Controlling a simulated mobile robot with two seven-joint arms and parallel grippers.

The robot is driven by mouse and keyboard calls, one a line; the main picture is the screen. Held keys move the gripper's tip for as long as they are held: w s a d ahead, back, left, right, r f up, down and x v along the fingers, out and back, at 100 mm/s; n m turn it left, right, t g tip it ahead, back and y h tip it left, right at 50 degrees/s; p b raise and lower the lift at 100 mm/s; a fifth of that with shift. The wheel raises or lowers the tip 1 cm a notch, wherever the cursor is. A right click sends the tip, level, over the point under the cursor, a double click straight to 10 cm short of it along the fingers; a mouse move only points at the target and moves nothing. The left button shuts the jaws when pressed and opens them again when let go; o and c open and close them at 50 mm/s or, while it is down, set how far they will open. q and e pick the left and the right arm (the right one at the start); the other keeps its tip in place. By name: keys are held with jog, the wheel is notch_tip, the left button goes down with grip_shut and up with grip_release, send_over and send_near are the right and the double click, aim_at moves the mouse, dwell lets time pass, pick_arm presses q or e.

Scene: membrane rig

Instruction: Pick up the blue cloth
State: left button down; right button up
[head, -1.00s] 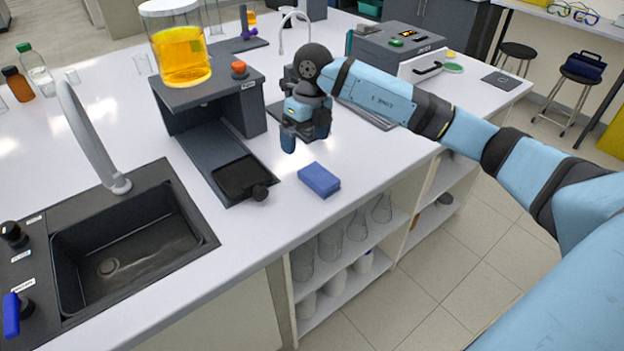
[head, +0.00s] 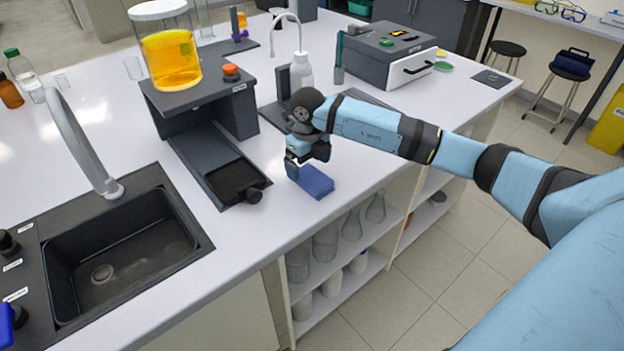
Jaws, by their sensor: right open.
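The blue cloth (head: 316,182) is a small folded block lying flat on the white bench top near its front edge. My right gripper (head: 300,170) is open, low over the bench at the cloth's far left end. One finger shows at the left of the cloth's end; the other is mostly hidden behind the wrist. I cannot tell whether the fingers touch the cloth.
The dark rig (head: 205,105) with a drain tray (head: 236,183) and a beaker of orange liquid (head: 171,55) stands left of the cloth. A black sink (head: 115,255) is further left. The bench's front edge, above open shelves, is close to the cloth.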

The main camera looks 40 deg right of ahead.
aim_at(309, 174)
notch_tip(309, 174, down, 3)
jog(key=shift+r, duration=0.1)
jog(key=c, duration=1)
notch_tip(309, 174, up, 20)
jog(key=shift+r+b, duration=0.1)
jog(key=shift+b, duration=0.2)
jog(key=shift+o, duration=0.8)
jog(key=shift+c, duration=0.5)
